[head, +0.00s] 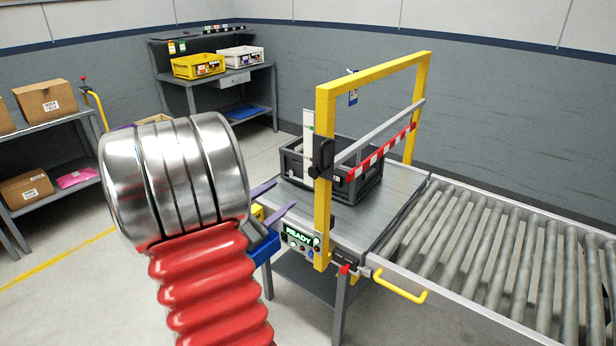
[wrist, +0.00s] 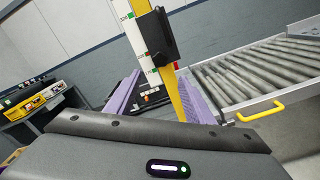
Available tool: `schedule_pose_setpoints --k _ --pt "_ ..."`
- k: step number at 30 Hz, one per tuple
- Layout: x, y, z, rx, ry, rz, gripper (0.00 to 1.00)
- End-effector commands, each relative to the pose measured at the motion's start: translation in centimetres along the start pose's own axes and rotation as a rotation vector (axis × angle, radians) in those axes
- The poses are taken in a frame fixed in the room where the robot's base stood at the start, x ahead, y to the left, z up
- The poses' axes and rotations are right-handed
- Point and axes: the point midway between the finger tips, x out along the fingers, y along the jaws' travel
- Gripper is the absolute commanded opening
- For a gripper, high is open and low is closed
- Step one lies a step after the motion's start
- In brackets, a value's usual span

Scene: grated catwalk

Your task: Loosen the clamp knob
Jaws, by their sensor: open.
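A black clamp knob (head: 322,156) sits on the near post of the yellow frame, beside an upright white scale. It also shows in the wrist view (wrist: 155,37), large, above the space between the fingertips. My gripper (head: 285,194) has purple fingers, spread apart with nothing between them. In the wrist view my gripper (wrist: 160,80) points toward the post, with a finger on each side. The fingers appear lower than the knob and apart from it. In the head view my arm hides part of the gripper's body.
The yellow frame (head: 372,70) spans a table holding a grey crate (head: 345,193), with a red-and-white bar across. A panel reading READY (head: 299,239) and a yellow handle (head: 400,286) are at the front. A roller conveyor (head: 490,255) runs right. Shelves stand left.

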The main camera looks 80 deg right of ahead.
Motion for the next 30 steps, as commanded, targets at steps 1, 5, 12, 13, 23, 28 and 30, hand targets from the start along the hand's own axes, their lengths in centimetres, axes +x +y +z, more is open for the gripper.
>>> schedule_pose_setpoints --k 1,5,12,13,23,28,30 --pt "0.0 0.0 0.0 0.001 0.000 0.000 0.48" --pt "0.0 0.0 0.0 0.001 0.001 -0.001 0.48" --pt "1.1 -0.1 0.0 0.002 0.001 -0.004 0.48" --pt "1.4 0.0 0.0 0.003 0.001 -0.004 0.48" --pt "6.0 -0.1 0.0 0.002 0.000 -0.004 0.48" --pt "8.6 -0.1 0.0 0.002 0.000 -0.005 0.48" --pt "9.7 -0.1 0.0 0.002 0.000 -0.004 0.48"
